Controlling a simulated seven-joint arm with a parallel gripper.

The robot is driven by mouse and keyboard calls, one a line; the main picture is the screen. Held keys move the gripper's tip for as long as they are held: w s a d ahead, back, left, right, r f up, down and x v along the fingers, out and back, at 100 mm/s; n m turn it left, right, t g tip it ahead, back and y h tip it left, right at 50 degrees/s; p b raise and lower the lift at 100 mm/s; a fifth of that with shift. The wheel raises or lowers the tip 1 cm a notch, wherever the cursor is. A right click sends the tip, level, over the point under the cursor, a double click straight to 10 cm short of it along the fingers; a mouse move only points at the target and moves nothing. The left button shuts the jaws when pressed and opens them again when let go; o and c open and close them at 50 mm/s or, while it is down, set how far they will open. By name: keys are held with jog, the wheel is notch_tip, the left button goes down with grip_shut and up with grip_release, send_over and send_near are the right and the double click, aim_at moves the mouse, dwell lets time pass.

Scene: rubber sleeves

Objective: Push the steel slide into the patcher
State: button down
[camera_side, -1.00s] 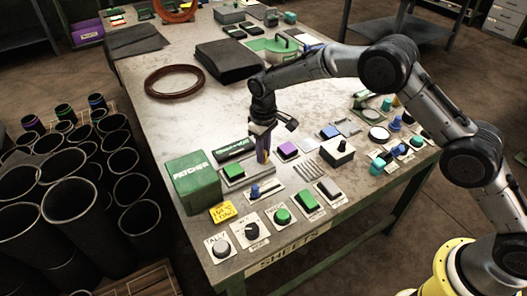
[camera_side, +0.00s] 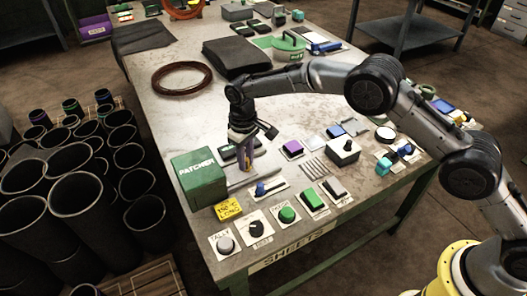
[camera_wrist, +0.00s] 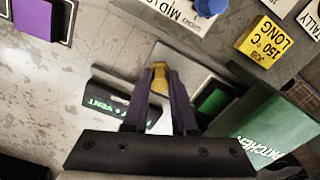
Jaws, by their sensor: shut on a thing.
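The patcher is a green box (camera_side: 198,180) at the table's left front; it also shows at the lower right of the wrist view (camera_wrist: 275,125). The steel slide (camera_wrist: 190,68) is a flat grey plate running to the patcher's open side, with a green pad (camera_wrist: 212,101) on it close to the box. My gripper (camera_side: 246,168) points down over the slide, right of the patcher. In the wrist view my gripper's fingers (camera_wrist: 160,88) are shut on a small brass-coloured handle (camera_wrist: 160,75) at the slide. The slide's end inside the patcher is hidden.
A black "VENT" box (camera_wrist: 122,107) lies beside the slide. A yellow card (camera_side: 228,209), a blue lever (camera_side: 262,188) and several knobs and buttons line the front. A purple button (camera_side: 293,147) stands to the right.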

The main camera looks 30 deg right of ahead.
aim_at(236, 173)
jog(key=shift+a+r, duration=0.1)
jog(key=shift+a, duration=1.5)
jog(key=c, duration=0.7)
grip_release()
jog(key=shift+r, duration=0.2)
notch_tip(236, 173, up, 13)
jog(key=shift+r, duration=0.2)
